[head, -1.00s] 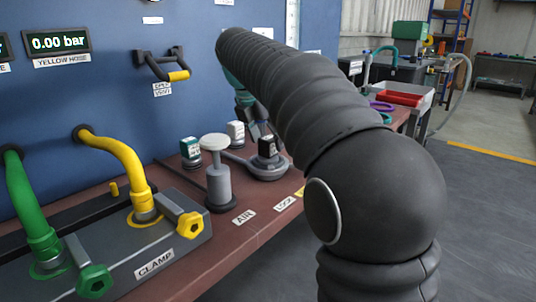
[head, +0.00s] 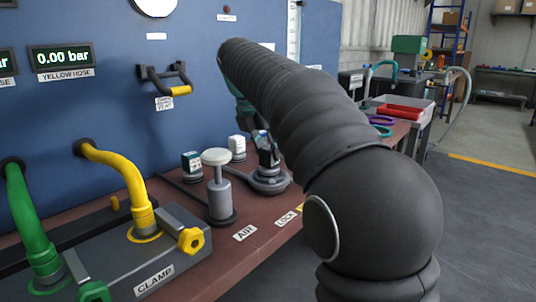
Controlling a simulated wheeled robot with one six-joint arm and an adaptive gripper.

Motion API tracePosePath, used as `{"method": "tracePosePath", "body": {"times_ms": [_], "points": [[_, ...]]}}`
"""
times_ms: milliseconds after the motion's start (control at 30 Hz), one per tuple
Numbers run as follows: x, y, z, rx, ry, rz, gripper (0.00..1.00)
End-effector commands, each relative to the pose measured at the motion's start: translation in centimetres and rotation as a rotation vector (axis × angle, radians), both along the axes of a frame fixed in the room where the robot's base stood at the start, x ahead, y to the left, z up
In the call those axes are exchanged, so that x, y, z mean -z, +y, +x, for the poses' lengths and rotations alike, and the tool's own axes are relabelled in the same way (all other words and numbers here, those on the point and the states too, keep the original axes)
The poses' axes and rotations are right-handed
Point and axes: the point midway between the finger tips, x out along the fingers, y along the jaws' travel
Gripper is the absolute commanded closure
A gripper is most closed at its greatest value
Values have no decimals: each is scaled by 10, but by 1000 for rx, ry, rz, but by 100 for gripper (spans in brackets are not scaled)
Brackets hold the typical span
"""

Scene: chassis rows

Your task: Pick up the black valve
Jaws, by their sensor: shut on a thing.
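The black valve (head: 268,157) is a small dark block with a pale patch. It is directly over the round grey base (head: 270,184) at the right of the bench. My gripper (head: 264,142) reaches down to it from behind my arm and is shut on it. The valve looks slightly tilted. I cannot tell whether it still touches the base. My arm hides part of the gripper and the space to its right.
A grey plunger (head: 219,188) stands close in front. The clamp block (head: 180,250) with yellow and green hoses is at front left. A blue panel (head: 110,120) rises behind.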

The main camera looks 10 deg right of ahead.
Motion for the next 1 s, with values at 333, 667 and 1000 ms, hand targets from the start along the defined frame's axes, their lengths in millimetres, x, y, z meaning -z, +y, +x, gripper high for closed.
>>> {"method": "tracePosePath", "body": {"times_ms": [333,667,1000], "points": [[-50,-28,-18,5,-9,0,100],[-86,-80,-52,4,-8,-1,100],[-99,-97,-64,0,-4,-1,100]]}}
